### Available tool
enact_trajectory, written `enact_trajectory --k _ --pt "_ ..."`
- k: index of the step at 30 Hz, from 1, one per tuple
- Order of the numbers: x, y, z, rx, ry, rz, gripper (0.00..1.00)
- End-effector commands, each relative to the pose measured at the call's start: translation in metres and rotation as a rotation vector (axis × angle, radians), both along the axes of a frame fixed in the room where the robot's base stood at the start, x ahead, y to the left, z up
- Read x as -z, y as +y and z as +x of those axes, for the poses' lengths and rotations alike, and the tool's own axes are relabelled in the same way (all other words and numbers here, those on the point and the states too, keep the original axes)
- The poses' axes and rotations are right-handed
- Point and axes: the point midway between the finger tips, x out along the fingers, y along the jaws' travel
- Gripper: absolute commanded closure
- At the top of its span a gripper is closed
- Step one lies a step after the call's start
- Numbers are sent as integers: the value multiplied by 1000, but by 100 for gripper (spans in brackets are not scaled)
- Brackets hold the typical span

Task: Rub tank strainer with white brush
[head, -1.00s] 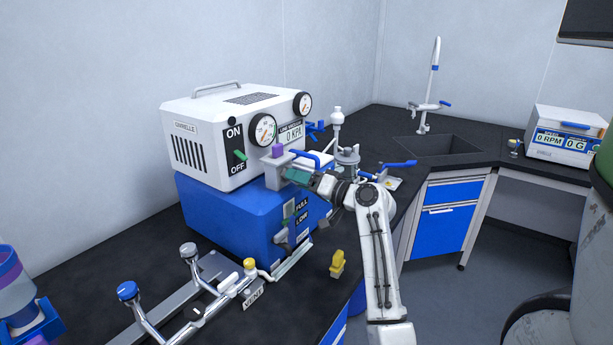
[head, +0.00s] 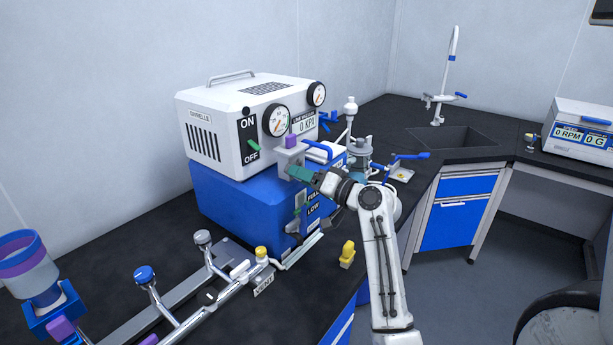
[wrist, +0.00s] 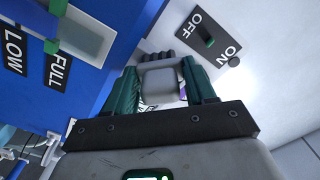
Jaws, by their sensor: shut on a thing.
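My gripper (head: 300,173) has green fingers and is at the front of the pump machine, just above the FULL/LOW label. In the wrist view, the fingers (wrist: 165,85) are shut on a pale grey, rounded-square piece (wrist: 158,82). It looks like the white brush seen end-on, with a row of dark tufts (wrist: 172,56) beyond it. In the head view, a light grey block (head: 288,158) with a purple top (head: 292,141) is at the fingertips; whether they touch is unclear. The blue tank (head: 245,205) is under the white pump housing (head: 216,130). I cannot pick out the strainer with certainty.
The ON/OFF switch (wrist: 207,38) is close to the fingers. A metal manifold with valves (head: 205,285) lies on the black bench in front. A yellow piece (head: 347,254) is near the bench edge. Blue-handled fittings (head: 408,158) stand to the right of the arm.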

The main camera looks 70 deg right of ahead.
Motion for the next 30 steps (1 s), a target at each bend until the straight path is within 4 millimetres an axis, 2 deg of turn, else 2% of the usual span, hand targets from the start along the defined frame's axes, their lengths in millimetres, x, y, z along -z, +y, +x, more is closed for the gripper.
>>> enact_trajectory --k 18,30 --pt "0 11 -53 5 0 -1 70" --pt "0 12 -57 5 0 -1 70"
